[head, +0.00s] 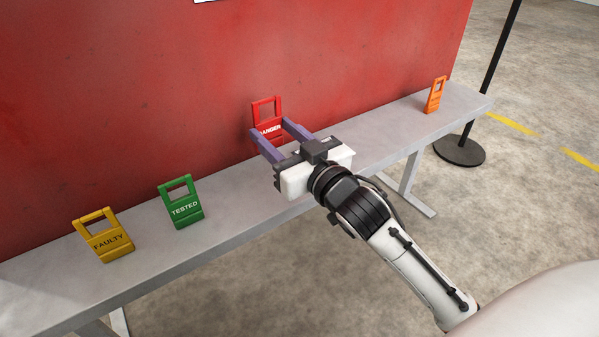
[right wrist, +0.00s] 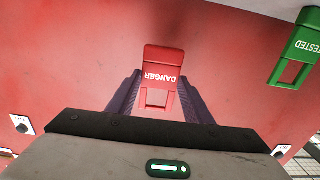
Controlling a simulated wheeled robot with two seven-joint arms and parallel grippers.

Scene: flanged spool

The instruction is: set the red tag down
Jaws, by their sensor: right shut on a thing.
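The red tag (head: 266,106), marked DANGER, has a rectangular window in its upper part. My right gripper (head: 270,126) is shut on it, one purple finger at each side. The right wrist view shows the tag (right wrist: 162,66) upside down between the fingers, with red panel visible between its lower end and the bench, so it looks held clear of the bench. In the head view the fingers hide part of its lower end. My left gripper is in neither view.
The grey bench (head: 240,232) runs along the red panel (head: 130,80). A yellow FAULTY tag (head: 107,243) and a green TESTED tag (head: 184,210) stand at left, an orange tag (head: 435,94) at the far right. Bare bench lies between green and orange. A black post base (head: 459,151) stands beyond.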

